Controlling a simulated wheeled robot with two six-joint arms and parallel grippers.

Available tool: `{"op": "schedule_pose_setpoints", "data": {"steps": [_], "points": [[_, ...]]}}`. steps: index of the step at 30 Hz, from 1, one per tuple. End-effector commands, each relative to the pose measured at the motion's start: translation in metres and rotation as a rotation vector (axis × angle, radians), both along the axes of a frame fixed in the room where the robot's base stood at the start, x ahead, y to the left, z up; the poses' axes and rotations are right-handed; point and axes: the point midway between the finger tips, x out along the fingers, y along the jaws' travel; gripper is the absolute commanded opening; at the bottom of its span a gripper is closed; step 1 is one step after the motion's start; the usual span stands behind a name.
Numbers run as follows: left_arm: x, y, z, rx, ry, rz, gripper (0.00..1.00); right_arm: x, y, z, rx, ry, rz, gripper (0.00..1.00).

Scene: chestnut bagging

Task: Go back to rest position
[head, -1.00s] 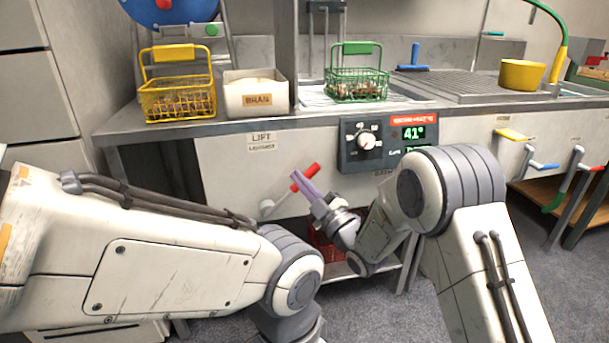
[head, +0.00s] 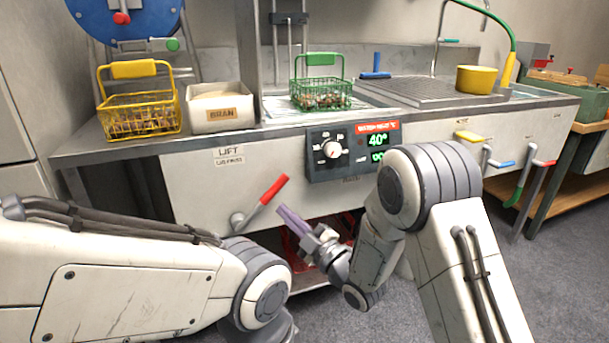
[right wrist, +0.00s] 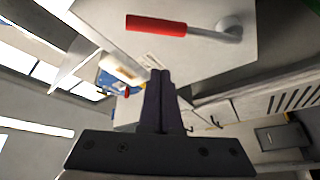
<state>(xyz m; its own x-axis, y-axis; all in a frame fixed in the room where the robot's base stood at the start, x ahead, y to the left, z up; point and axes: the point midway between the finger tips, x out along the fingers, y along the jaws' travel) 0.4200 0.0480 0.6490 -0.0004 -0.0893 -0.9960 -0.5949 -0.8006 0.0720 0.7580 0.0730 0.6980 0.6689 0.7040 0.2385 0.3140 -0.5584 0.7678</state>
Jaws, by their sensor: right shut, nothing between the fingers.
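My right gripper (head: 292,221) is low in front of the counter, below the control panel. Its purple fingers are shut with nothing between them, and they also show together in the right wrist view (right wrist: 159,100). The red-handled lift lever (head: 273,189) on the counter front is just up and left of the fingertips, apart from them in the head view. The lever also shows at the top of the right wrist view (right wrist: 160,26). My left arm comes in from the left, and its gripper is out of view.
On the counter stand a yellow basket (head: 140,113) and a green basket (head: 321,95), both holding chestnuts, a bran box (head: 221,110) and a yellow pot (head: 482,80). The control panel (head: 352,150) has a dial and green readouts. Coloured lever handles (head: 500,164) stick out at the right front. Grey floor is open at lower right.

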Motion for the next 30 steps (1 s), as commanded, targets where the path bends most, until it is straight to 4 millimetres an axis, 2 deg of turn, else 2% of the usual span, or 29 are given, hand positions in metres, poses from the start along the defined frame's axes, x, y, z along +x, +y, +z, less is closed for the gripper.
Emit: {"op": "schedule_pose_setpoints", "data": {"steps": [5,8,11,14,17,24,30], "points": [[0.0,0.0,0.0,0.0,0.0,0.0,0.0,-0.003,0.014,-0.005,-0.117,0.262,-0.052,0.0],[0.0,0.0,0.0,0.0,0.0,0.0,0.0,-0.015,0.011,-0.014,-0.174,0.449,-0.108,0.0],[0.0,0.0,0.0,0.0,0.0,0.0,0.0,-0.035,0.002,-0.024,-0.217,0.641,-0.174,0.0],[0.0,0.0,0.0,0.0,0.0,0.0,0.0,-0.065,-0.012,-0.033,-0.251,0.835,-0.246,0.0],[0.0,0.0,0.0,0.0,0.0,0.0,0.0,-0.105,-0.029,-0.042,-0.277,1.032,-0.324,0.0],[0.0,0.0,0.0,0.0,0.0,0.0,0.0,-0.216,-0.073,-0.053,-0.339,1.458,-0.502,0.0],[0.0,0.0,0.0,0.0,0.0,0.0,0.0,-0.295,-0.102,-0.052,-0.395,1.709,-0.612,0.0]]}}
